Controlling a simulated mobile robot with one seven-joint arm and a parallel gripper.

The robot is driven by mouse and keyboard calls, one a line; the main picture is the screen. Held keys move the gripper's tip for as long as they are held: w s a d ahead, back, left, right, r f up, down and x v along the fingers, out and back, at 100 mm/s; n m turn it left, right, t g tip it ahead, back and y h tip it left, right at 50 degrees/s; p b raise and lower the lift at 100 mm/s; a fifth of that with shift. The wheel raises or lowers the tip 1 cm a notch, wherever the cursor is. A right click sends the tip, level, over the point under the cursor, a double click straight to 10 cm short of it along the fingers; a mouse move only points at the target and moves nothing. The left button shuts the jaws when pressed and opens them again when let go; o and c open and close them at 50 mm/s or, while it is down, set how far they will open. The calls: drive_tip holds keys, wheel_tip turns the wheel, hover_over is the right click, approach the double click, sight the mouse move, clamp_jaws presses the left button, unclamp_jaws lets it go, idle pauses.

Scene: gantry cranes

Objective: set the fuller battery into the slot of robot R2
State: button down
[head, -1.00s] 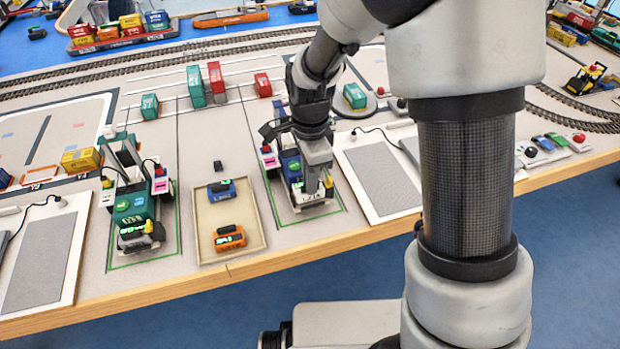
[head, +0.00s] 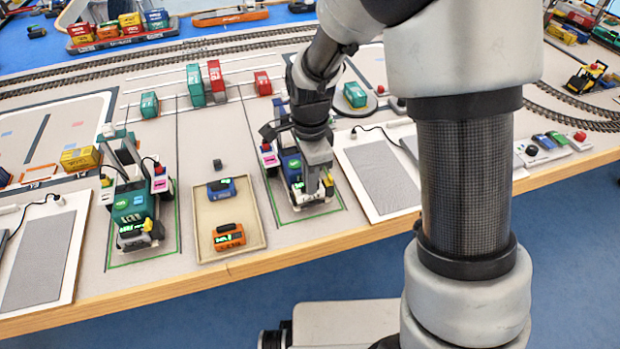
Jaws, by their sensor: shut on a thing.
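A blue wheeled robot (head: 290,165) stands in the green-outlined bay on the right. A teal robot (head: 131,205) stands in the left bay, with a green-lit display and a yellow-and-dark part at its front. I cannot read which is R2. An orange battery (head: 228,237) and a blue battery (head: 221,189) lie in a beige tray (head: 203,225) between them. Their green charge displays are too small to compare. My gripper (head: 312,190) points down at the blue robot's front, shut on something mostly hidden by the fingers. A yellow part (head: 328,180) shows beside them.
White boards with grey pads (head: 380,178) lie right of the blue robot and at the far left. A small dark cube (head: 217,163) stands behind the tray. Teal and red containers (head: 216,82) stand farther back. The table's wooden front edge is close.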

drive_tip(key=shift+f, duration=0.35)
idle(0.3)
drive_tip(key=c, duration=1.8)
unclamp_jaws()
drive_tip(key=shift+o, duration=0.2)
wheel_tip(320, 180, up, 17)
drive_tip(key=p, duration=0.3)
drive_tip(key=s+d+r+n+t, duration=0.3)
drive_tip(key=s+d+r+n, duration=0.25)
drive_tip(key=s+n, duration=0.2)
drive_tip(key=s+d+r+n+t, duration=0.2)
drive_tip(key=s+d+r+n, duration=0.2)
drive_tip(key=s+d+n, duration=0.4)
wheel_tip(320, 180, up, 13)
drive_tip(key=s+m+p, duration=0.1)
drive_tip(key=p, duration=1.2)
drive_tip(key=shift+a+r+t+p, duration=0.2)
drive_tip(key=shift+a+t+p, duration=0.1)
drive_tip(key=shift+a+p, duration=0.15)
